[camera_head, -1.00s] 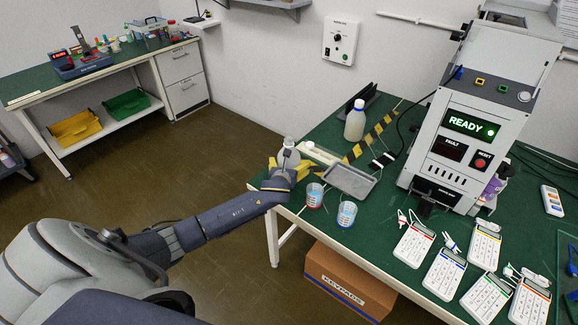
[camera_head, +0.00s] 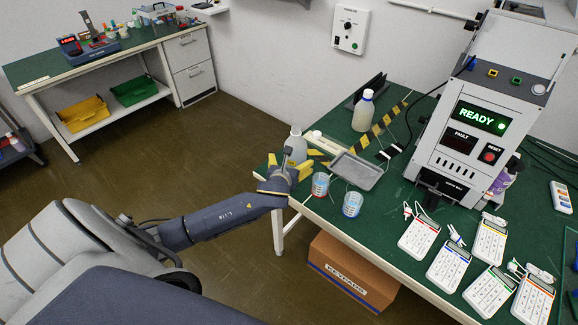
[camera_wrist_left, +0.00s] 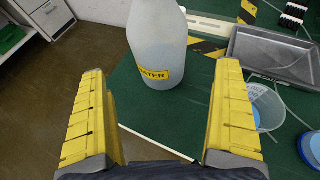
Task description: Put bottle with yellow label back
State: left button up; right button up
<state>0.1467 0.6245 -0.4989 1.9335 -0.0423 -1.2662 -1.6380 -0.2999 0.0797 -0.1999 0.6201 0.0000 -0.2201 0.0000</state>
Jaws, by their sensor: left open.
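The bottle with the yellow label (camera_wrist_left: 157,45) stands upright near the green table's left edge. Its label reads "ATER" in part in the left wrist view, and its top is cut off there. It also shows in the head view (camera_head: 296,146), partly behind my gripper. My left gripper (camera_head: 296,160) is open, its yellow fingers (camera_wrist_left: 160,115) spread wide. The bottle stands just beyond the fingertips, between their lines, with no contact visible. A second white bottle (camera_head: 363,111) stands farther back, next to yellow-black striped tape. My right gripper is not in view.
A grey tray (camera_head: 357,171) and two cups (camera_head: 320,185) (camera_head: 352,204) stand right of my left gripper, close to it. Several keypads (camera_head: 450,266) lie at the front right, below the test machine (camera_head: 470,135). Bare floor lies left of the table.

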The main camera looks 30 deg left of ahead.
pick_arm(q)
jog(key=shift+v, duration=1.35)
